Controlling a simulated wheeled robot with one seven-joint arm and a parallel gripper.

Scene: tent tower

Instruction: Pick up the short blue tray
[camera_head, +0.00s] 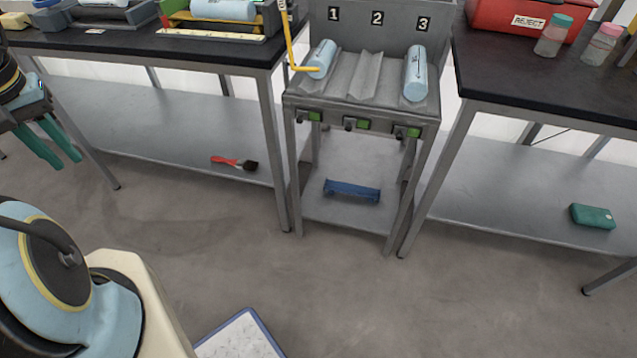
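A short blue tray-like piece (352,191) lies on the lower shelf of the middle stand, below the numbered slots. The stand's legs rise on either side of it, and its front is unobstructed in this view. My gripper (50,148) hangs at the left edge, with two green fingers pointing down and right. The fingers are apart with nothing between them. It is well to the left of the blue tray and far from it.
The middle stand (297,97) holds light blue cylinders in slots 1 and 3; slot 2 is empty. Black-topped tables flank it. A red brush (232,162) and a green box (592,216) lie on lower shelves. A blue-edged white panel (240,338) is on the floor. Open floor lies in front.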

